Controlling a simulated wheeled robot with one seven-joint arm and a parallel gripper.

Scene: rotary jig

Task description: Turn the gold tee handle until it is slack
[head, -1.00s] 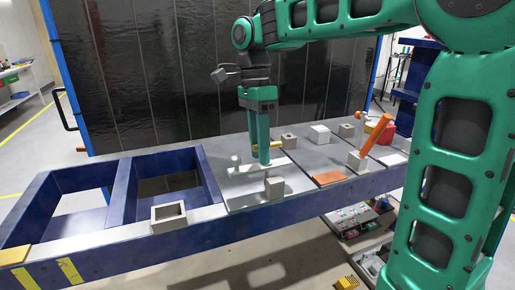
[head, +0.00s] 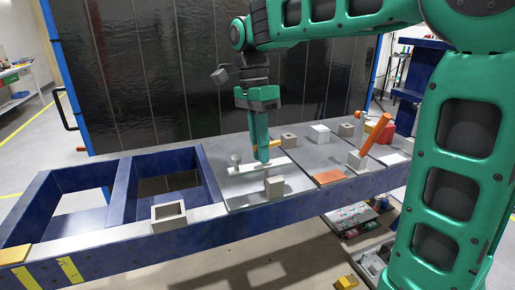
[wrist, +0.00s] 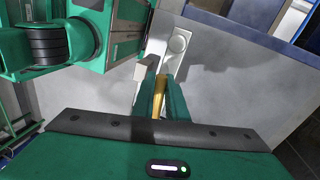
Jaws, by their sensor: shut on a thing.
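The gold tee handle (head: 277,146) shows as a bar on both sides of my gripper's fingers in the head view. My gripper (head: 262,157) points down, with its green fingers shut on the handle. In the wrist view, a gold length (wrist: 160,92) of the handle lies between the fingers (wrist: 160,100). The fingers hide the handle's middle and whatever is below it. A pale plate (head: 243,171) with a round knob lies beside the fingertips; it also shows in the wrist view (wrist: 170,62).
A grey block (head: 274,187) stands close in front of my gripper. More blocks (head: 319,134) and an orange lever (head: 376,137) stand to the right. Blue open bins (head: 165,170) and a hollow grey block (head: 169,216) are to the left.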

